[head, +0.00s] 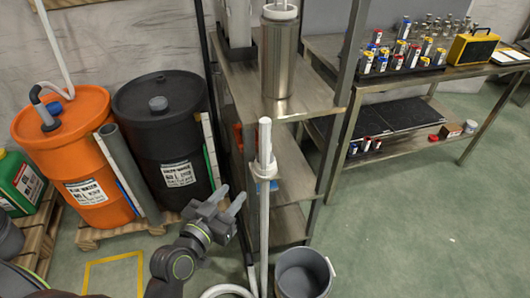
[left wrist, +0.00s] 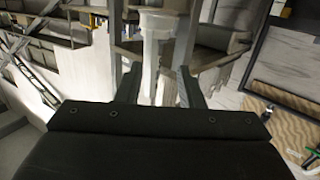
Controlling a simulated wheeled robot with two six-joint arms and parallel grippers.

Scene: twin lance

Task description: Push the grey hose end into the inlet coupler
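A pale grey upright tube (head: 265,138) stands in a white collar (head: 264,167) on a thin post (head: 264,225) in front of the shelf. It may be the hose end, but I cannot tell for sure. No part is clearly recognisable as the inlet coupler. My left gripper (head: 230,196) is open, left of the post and a little below the collar. In the left wrist view, the gripper (left wrist: 158,72) has its fingers apart, with a white fitting and post (left wrist: 153,55) showing between and beyond them; I see no contact. My right gripper is out of view.
A grey bucket (head: 303,274) and a pale hose loop (head: 227,291) are low by the post. An orange drum (head: 88,183) and a black drum (head: 158,140) stand left. A steel canister (head: 278,60) is on the metal shelf (head: 320,100).

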